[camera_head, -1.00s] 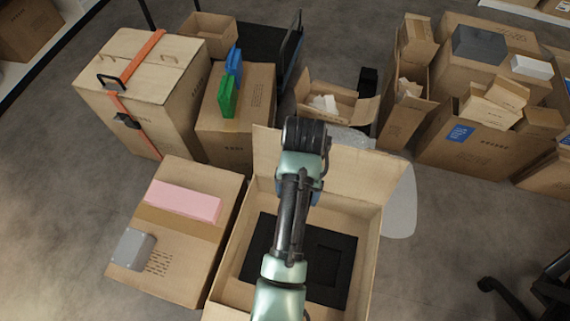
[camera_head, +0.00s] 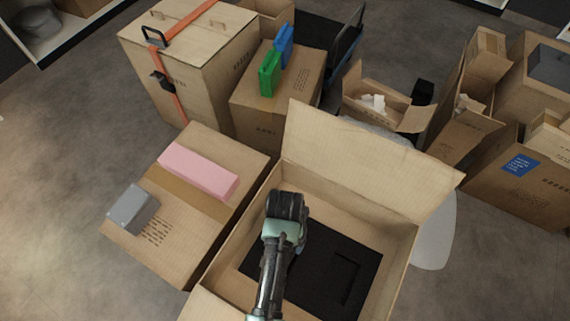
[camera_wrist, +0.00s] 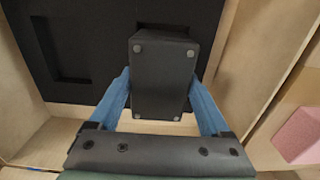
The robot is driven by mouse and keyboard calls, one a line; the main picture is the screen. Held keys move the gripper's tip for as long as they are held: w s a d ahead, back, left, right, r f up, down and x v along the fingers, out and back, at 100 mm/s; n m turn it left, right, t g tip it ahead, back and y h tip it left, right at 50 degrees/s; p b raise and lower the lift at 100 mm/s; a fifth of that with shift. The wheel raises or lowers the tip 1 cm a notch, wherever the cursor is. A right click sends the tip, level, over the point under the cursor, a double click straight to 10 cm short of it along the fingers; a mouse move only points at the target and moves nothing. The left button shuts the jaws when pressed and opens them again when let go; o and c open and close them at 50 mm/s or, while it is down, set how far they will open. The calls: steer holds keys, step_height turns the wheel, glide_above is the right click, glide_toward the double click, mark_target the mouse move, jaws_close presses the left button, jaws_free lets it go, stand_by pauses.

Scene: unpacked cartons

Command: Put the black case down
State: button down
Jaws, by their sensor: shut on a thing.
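A black case (camera_wrist: 162,80) with small round studs at its corners is held between the blue fingers of my gripper (camera_wrist: 160,76) in the wrist view. The fingers press on its two sides. Behind it is a black insert (camera_wrist: 100,22) with a rectangular recess, lying in an open carton (camera_wrist: 235,60). A dark opening shows partly behind the case's far end. I cannot tell whether the case touches the insert. In the head view, my arm is over the open carton (camera_head: 400,245) and the insert (camera_head: 318,280); the case and fingers are hidden behind my wrist.
A closed carton left of the open one carries a pink block (camera_head: 198,170) and a grey box (camera_head: 130,208). Behind, green (camera_head: 269,73) and blue (camera_head: 284,46) cases stand on another carton. The open carton's raised flap (camera_head: 360,150) stands behind my wrist. Floor is free at far left.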

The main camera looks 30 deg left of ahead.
steer(key=shift+f+b, duration=0.5)
steer(key=shift+f, duration=0.85)
steer(key=shift+f, duration=0.15)
steer(key=shift+f, duration=0.2)
jaws_free()
steer(key=shift+f, duration=0.1)
step_height(320, 180, up, 13)
steer(key=p, duration=0.5)
steer(key=shift+p, duration=0.35)
